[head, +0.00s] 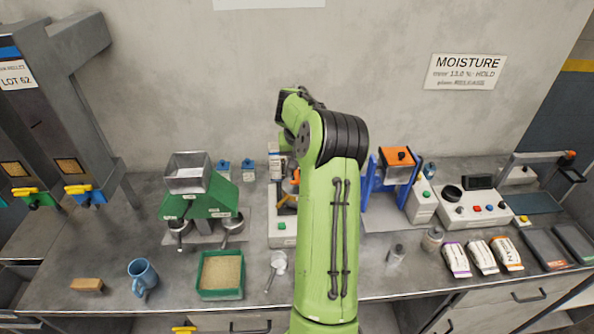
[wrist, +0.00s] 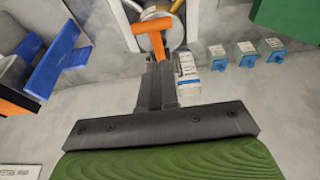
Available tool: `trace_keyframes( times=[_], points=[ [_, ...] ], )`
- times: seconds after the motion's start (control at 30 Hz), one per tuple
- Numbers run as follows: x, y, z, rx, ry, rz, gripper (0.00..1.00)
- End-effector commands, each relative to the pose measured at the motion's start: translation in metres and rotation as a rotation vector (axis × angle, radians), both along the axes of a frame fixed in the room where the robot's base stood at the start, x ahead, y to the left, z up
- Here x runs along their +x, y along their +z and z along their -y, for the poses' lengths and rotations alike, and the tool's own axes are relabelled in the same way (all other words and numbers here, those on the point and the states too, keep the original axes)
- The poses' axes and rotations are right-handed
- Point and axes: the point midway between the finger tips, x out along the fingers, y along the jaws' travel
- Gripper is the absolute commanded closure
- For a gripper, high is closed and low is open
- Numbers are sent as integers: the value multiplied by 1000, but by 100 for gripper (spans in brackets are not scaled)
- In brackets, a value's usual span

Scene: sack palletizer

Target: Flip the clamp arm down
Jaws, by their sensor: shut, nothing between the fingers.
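An orange T-shaped handle (wrist: 150,34) shows in the wrist view at the top, just beyond my fingertips. I take it for the clamp arm. It lies over a round metal part of a device, and whether my fingers touch it I cannot tell. In the head view a piece of the orange handle (head: 295,177) shows beside my arm, above a pale device base (head: 282,232). My arm hides much of this device. My gripper (wrist: 158,68) is shut and empty in the wrist view. In the head view it is hidden behind my arm.
A green divider with a metal hopper (head: 187,180) stands left of the device. A blue frame with an orange top (head: 397,156) stands to the right. A green tray of grain (head: 220,294), a blue mug (head: 140,272) and a scoop (head: 276,265) lie in front.

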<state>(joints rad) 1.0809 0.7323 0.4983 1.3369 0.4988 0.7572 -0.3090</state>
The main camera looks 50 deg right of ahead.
Motion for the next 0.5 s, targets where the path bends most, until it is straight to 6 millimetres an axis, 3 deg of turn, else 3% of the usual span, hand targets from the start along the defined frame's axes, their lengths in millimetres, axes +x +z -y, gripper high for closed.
trace_keyframes(
  times=[0.2,0.5],
  points=[
    [-11,-26,-13,2,0,-1,100],
    [-12,-31,-15,-1,1,0,100]
  ],
)
